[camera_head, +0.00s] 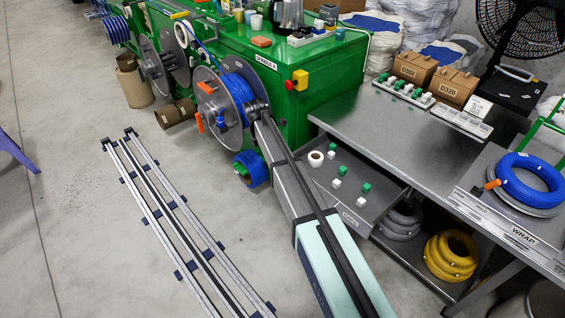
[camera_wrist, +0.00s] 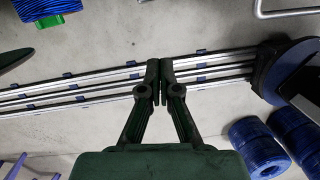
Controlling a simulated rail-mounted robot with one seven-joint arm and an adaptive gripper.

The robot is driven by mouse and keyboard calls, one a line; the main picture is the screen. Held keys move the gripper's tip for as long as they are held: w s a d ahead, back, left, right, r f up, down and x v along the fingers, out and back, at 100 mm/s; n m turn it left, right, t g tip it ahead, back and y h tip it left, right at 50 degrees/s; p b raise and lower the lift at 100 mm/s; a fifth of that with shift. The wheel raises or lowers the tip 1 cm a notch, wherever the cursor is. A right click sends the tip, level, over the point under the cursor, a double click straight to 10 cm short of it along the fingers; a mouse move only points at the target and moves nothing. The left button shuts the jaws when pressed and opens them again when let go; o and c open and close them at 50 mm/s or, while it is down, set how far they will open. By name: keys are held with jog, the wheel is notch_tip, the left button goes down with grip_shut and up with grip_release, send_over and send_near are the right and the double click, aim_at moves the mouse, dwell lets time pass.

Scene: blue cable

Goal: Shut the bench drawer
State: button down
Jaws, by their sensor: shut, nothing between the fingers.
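The bench drawer (camera_head: 351,188) stands pulled out from under the grey bench (camera_head: 395,133) in the head view. It holds a white ring and several small green and white pieces. My arm crosses in front of its left side and hides part of it. My gripper (camera_head: 257,107) is at the far end of the arm, beyond the drawer to the upper left, by the blue cable reel. In the wrist view my gripper (camera_wrist: 160,70) has its fingertips together with nothing between them. The drawer does not show clearly in the wrist view.
A blue cable reel (camera_head: 238,92) on the green machine (camera_head: 270,62) is close to my gripper. Yellow coils (camera_head: 451,254) and grey coils lie on the shelf below the bench. Metal rails (camera_head: 180,220) lie on the floor to the left, with clear floor around them.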

jog(key=s+a+n+t+h, duration=0.2)
jog(key=s+a+t+h, duration=0.1)
jog(key=s+a, duration=0.35)
jog(key=w+d+f+t+h+p, duration=0.1)
jog(key=w+d+f+t, duration=0.1)
jog(key=w+d, duration=0.5)
jog(key=shift+d+f+m+h, duration=0.4)
jog(key=shift+d+f, duration=0.5)
jog(key=shift+d, duration=1.1)
jog(key=shift+w, duration=0.2)
